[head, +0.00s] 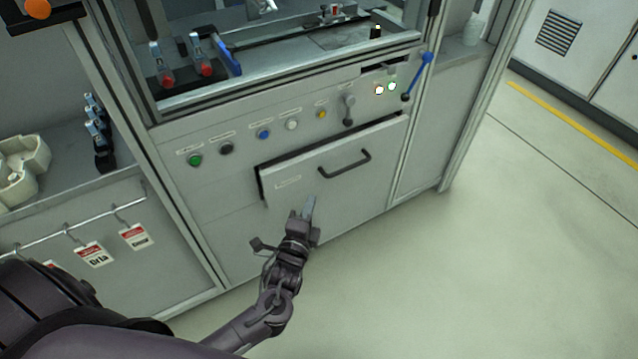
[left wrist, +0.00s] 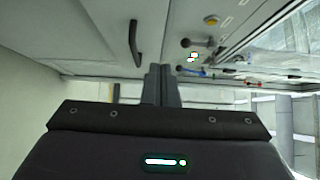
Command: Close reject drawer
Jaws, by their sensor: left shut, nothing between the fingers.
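The reject drawer (head: 338,166) is a light grey front with a dark bar handle (head: 345,165) and a small label, set in the machine's cabinet below the row of buttons. A dark gap shows along its top and left edges, so it stands somewhat open. My left gripper (head: 309,205) is shut and empty, in front of the lower part of the drawer front; I cannot tell whether it touches. In the left wrist view the shut fingers (left wrist: 160,82) point toward the cabinet, with the handle (left wrist: 135,42) to their left. My right gripper is not in view.
Coloured buttons (head: 263,134) and a lever (head: 348,110) sit above the drawer. A blue-handled lever (head: 418,75) sticks out at the panel's right. Red-and-white tags (head: 134,236) hang from a rail at left. The floor at right is clear.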

